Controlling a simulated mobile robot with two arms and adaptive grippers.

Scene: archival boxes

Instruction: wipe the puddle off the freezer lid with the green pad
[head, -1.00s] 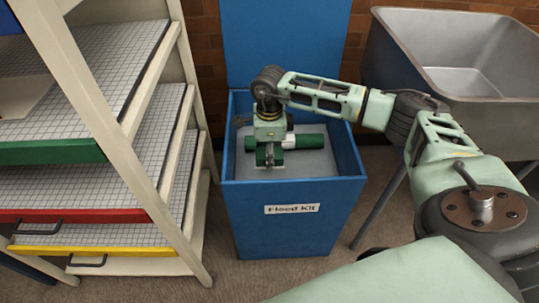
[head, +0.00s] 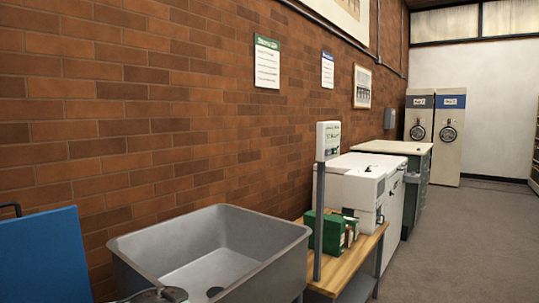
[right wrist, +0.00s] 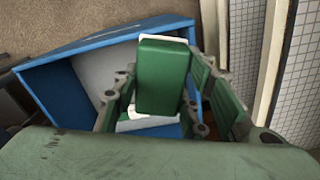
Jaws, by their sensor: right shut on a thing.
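The green pad (right wrist: 162,78) shows in the right wrist view as a green block with a white edge. My right gripper (right wrist: 160,104) is shut on it, with fingers on both sides. It is above the open blue box (right wrist: 58,88). White appliances (head: 390,172) stand along the brick wall in the head view; I cannot tell for sure which is the freezer. No puddle can be made out.
A steel sink (head: 215,255) stands in front, with a blue panel (head: 45,258) at its left. A wooden bench (head: 350,262) holds green boxes (head: 325,230) beside a post. Open floor (head: 460,235) lies at the right. A shelf rack (right wrist: 270,60) is close to my right gripper.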

